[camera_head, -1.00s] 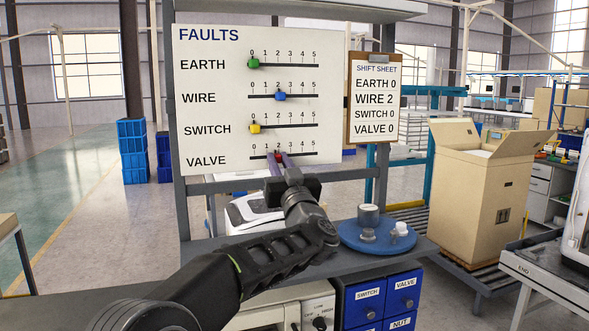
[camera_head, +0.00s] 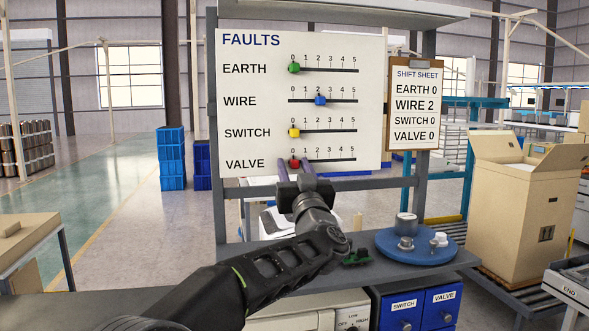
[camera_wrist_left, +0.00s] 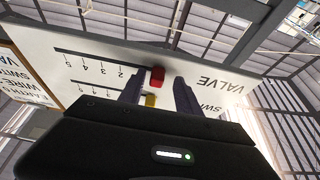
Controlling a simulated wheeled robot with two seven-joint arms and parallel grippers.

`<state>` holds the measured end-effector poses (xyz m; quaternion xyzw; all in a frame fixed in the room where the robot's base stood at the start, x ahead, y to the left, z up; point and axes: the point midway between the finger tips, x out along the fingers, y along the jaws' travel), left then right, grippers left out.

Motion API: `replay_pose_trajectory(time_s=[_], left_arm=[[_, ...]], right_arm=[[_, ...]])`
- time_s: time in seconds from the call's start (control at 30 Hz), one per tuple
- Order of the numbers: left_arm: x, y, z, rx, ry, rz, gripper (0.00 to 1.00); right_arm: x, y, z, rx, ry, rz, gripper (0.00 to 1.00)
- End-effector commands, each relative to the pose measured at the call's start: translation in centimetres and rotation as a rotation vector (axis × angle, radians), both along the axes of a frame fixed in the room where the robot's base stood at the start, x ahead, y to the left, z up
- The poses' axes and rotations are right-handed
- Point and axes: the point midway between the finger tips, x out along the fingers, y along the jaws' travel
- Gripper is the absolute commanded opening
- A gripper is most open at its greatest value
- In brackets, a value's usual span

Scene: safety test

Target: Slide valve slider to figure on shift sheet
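The red valve slider (camera_head: 294,163) sits at the 0 end of the VALVE track, the lowest row of the white FAULTS board (camera_head: 365,50). The shift sheet (camera_head: 415,110) on a clipboard, right of the board, reads VALVE 0. My left gripper (camera_head: 295,168) is at the valve row with its fingers spread, one on each side of the red slider. The left wrist view shows the red knob (camera_wrist_left: 158,76) at the track's end, just beyond the fingertips, with gaps on both sides. My right gripper is out of view.
The green earth slider (camera_head: 294,68) is at 0, the blue wire slider (camera_head: 320,100) at 2 and the yellow switch slider (camera_head: 294,132) at 0. A blue round tray (camera_head: 385,248) with metal parts stands on the grey shelf below.

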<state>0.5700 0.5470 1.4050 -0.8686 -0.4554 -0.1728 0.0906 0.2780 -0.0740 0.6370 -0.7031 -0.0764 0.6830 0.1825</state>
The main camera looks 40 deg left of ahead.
Motion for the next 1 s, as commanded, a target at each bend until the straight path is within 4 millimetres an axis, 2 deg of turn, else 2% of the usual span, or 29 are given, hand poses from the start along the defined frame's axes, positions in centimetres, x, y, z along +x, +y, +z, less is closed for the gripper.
replay_pose_trajectory(time_s=[0.27, 0.63, 1.0], left_arm=[[-0.7, -1.1, -0.7, 0.000, 0.000, -0.001, 0.40], [-3.7, -5.3, -2.9, 0.000, 0.000, -0.001, 0.40], [-4.1, -5.9, -3.0, 0.000, 0.000, 0.001, 0.40]], right_arm=[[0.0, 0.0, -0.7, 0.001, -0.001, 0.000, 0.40], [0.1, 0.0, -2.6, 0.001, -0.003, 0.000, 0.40], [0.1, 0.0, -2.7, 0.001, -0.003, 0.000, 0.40]])
